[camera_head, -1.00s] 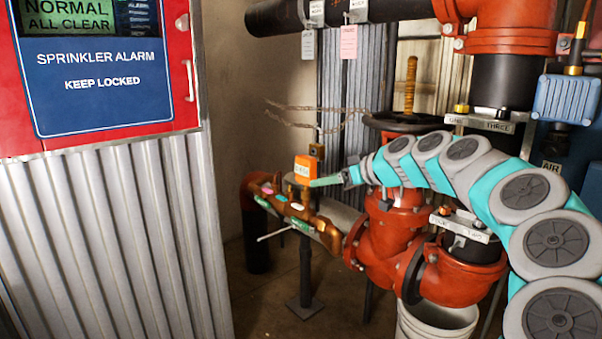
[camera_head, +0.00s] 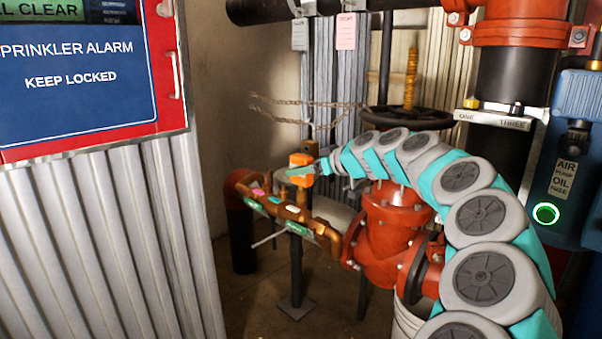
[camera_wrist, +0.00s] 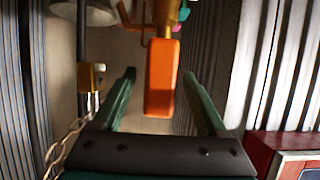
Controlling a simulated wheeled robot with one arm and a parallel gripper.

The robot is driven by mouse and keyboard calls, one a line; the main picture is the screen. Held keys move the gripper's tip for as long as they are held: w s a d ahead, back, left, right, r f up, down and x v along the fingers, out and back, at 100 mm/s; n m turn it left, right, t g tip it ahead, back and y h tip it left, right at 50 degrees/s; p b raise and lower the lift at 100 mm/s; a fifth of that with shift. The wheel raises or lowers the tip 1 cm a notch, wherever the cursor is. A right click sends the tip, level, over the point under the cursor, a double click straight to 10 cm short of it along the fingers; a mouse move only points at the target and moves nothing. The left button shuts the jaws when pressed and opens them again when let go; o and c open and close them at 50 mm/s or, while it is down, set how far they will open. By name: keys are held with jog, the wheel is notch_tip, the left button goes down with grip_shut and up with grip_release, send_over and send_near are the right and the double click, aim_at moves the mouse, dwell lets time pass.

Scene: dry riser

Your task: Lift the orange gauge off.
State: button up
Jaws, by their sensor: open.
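The orange gauge (camera_head: 301,159) sits on top of a brass stem rising from the copper pipe manifold (camera_head: 292,213). In the wrist view the gauge (camera_wrist: 162,80) is a narrow orange block on its brass fitting, between my two green fingers. My gripper (camera_wrist: 159,75) is open, with a gap showing on each side of the gauge. In the head view my gripper (camera_head: 305,170) reaches in from the right, and one finger covers the lower part of the gauge. The gauge's label is hidden there.
Hanging chains (camera_head: 300,103) and a brass padlock (camera_head: 309,132) are just behind the gauge. A red valve body (camera_head: 385,235) stands below my arm. The red alarm cabinet (camera_head: 75,75) is at left.

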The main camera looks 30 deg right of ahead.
jog(key=x, duration=0.4)
jog(key=shift+w+r+p, duration=0.15)
jog(key=shift+p, duration=0.2)
grip_shut()
